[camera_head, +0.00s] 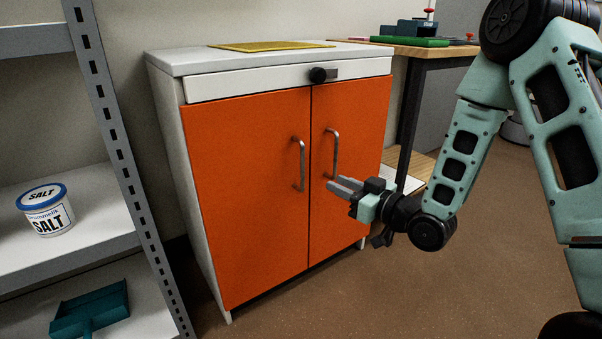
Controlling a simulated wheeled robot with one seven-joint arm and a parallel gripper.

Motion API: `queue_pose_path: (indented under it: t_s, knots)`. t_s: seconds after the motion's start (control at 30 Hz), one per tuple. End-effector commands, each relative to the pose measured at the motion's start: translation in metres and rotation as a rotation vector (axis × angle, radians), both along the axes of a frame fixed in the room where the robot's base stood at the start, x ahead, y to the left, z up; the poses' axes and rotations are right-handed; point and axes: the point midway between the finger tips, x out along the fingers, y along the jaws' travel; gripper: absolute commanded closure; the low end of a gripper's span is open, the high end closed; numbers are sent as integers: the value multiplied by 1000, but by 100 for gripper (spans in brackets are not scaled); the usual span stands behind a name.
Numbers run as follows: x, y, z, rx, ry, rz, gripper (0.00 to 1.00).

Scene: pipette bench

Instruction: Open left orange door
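The left orange door (246,205) is the left half of a white cabinet's front and is shut. Its curved metal handle (300,164) stands upright near the door's right edge. The right orange door (348,165) is also shut and has a similar handle (333,153). My gripper (333,187) points left in front of the right door, near the lower end of the right handle and to the right of the left handle. It holds nothing that I can see. The gap between its fingers is too small to judge.
A white drawer front (250,82) with a black knob (318,75) sits above the doors. A yellow mat (270,46) lies on the cabinet top. A metal shelf with a salt tub (46,211) and a teal dustpan (90,311) stands at left. A wooden table (436,50) stands behind, at right.

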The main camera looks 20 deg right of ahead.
Motion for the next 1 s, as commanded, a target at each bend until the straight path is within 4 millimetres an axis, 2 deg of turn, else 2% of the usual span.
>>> queue_pose_path:
  t_s: [0.3, 0.5, 0.7, 1.0]
  knots:
    - [59, 34, -3, 0, -4, 1, 75]
    - [90, 51, -2, 1, -3, 0, 75]
    - [106, 60, -1, 2, -1, -1, 75]
    - [110, 62, 0, 1, 2, -1, 75]
